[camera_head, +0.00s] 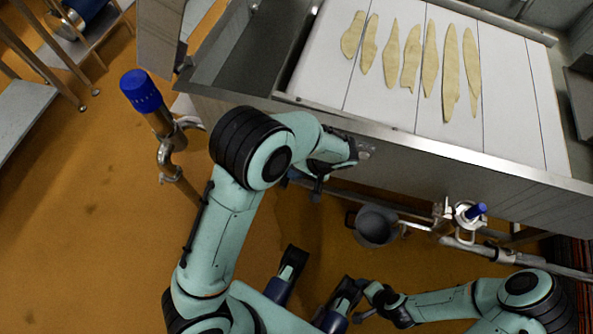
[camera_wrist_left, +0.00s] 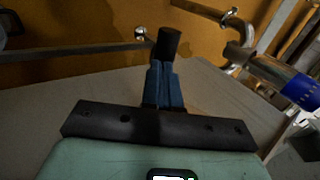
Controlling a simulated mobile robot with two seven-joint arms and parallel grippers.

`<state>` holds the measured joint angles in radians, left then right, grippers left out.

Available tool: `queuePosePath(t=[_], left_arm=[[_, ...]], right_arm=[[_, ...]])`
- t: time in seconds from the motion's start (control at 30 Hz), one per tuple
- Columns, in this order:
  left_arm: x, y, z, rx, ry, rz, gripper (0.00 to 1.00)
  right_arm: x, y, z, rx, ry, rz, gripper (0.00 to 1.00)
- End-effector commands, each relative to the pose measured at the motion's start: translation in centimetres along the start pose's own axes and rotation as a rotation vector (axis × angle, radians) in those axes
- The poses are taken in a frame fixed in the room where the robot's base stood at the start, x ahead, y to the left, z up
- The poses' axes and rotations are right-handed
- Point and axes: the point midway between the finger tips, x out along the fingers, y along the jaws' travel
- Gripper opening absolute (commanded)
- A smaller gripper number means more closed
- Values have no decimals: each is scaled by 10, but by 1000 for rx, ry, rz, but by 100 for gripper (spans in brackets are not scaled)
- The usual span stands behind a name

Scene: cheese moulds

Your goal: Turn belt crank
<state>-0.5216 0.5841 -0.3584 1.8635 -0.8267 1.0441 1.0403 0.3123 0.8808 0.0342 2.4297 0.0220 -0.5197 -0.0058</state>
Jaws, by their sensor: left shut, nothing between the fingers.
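In the head view my left gripper (camera_head: 289,179) is beside the front wall of the belt table (camera_head: 430,150), partly hidden by my arm. The crank is not clear there.
The white belt (camera_head: 510,100) carries several pale flat pieces (camera_head: 430,60). A blue-capped valve (camera_head: 142,92) stands to the left on a pipe. A grey bucket (camera_head: 376,226) and another blue-ended valve (camera_head: 470,212) are below the table front. Orange floor is open at left.

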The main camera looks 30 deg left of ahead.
Motion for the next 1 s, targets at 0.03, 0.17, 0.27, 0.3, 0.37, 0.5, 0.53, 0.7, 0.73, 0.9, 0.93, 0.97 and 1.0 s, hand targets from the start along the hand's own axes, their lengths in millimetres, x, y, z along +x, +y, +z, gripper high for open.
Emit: queuePosePath(t=[0.03,0.17,0.27,0.3,0.37,0.5,0.53,0.7,0.73,0.9,0.93,0.97,1.0], left_arm=[[0,0,0,1,0,-6,0],[3,1,0,3,1,-36,0],[4,1,0,3,1,-53,0],[4,1,0,3,1,-59,0],[5,1,0,3,1,-68,0],[7,1,0,1,1,-89,0],[7,1,0,1,1,-94,0],[10,1,0,1,-1,-131,0],[11,1,0,2,-1,-140,0],[17,1,0,2,0,-214,0],[18,1,0,2,0,-230,0],[19,1,0,3,0,-248,0],[21,1,0,4,0,-272,0]], right_arm=[[0,0,0,0,0,0,69],[1,0,0,0,1,0,69],[1,0,-1,0,2,0,69],[1,0,-1,0,3,0,69],[1,0,-1,0,3,0,69],[1,0,-2,0,5,0,69],[1,0,-2,0,5,0,69],[2,1,-3,0,7,0,69],[2,1,-3,1,8,1,69],[4,1,-5,1,14,1,69],[4,2,-6,1,16,1,69],[5,2,-6,1,17,1,69],[5,2,-7,1,20,1,69]])
